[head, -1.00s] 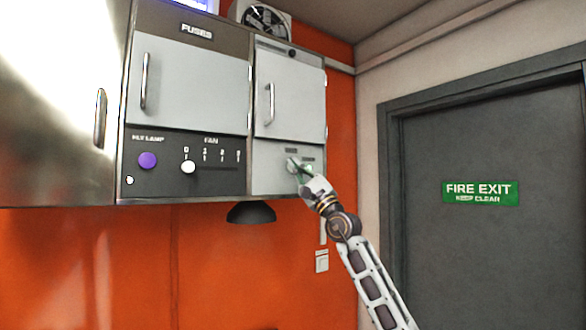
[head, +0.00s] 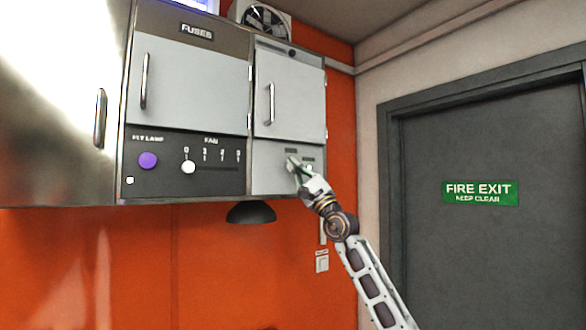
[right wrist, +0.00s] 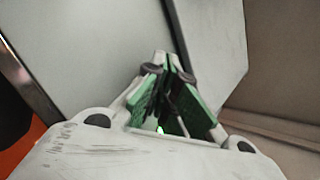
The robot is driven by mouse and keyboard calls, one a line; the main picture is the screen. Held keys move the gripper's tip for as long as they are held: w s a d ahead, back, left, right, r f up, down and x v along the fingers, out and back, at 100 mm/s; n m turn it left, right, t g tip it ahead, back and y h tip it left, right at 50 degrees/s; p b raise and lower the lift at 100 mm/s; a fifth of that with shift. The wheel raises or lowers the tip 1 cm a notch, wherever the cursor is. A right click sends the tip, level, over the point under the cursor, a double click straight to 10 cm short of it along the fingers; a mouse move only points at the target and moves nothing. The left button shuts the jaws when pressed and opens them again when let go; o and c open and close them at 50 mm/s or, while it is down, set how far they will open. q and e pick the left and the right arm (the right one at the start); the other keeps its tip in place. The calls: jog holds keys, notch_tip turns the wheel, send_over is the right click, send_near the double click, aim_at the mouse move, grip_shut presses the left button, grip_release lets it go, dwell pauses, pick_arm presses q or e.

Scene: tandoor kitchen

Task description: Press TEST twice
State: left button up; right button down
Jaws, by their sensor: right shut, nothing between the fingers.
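The grey panel (head: 268,178) below the right cabinet door carries small dark labels (head: 290,150), too small to read for certain. My right gripper (head: 292,162) is at this panel, just under the labels, with its fingers shut and empty. It hides part of the panel, and I cannot tell whether the tips touch it or which control lies behind them. In the right wrist view the green-padded fingers (right wrist: 168,92) come together at the tips in front of a pale surface. My left gripper is not in view.
The dark panel at left has a purple FLY LAMP button (head: 148,160) and a FAN slider with a white knob (head: 188,167). Handles stick out from the FUSES door (head: 190,85) and right door (head: 295,95). A dark lamp (head: 251,212) hangs below. A FIRE EXIT door (head: 480,240) stands right.

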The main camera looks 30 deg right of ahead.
jog(key=shift+w, duration=0.15)
jog(key=shift+s, duration=0.35)
dwell(0.4)
jog(key=shift+s+d, duration=0.1)
jog(key=shift+s, duration=0.35)
jog(key=shift+s, duration=0.1)
jog(key=shift+s+d+b, duration=0.2)
jog(key=shift+s+b, duration=0.15)
jog(key=shift+s, duration=2.1)
dwell(0.7)
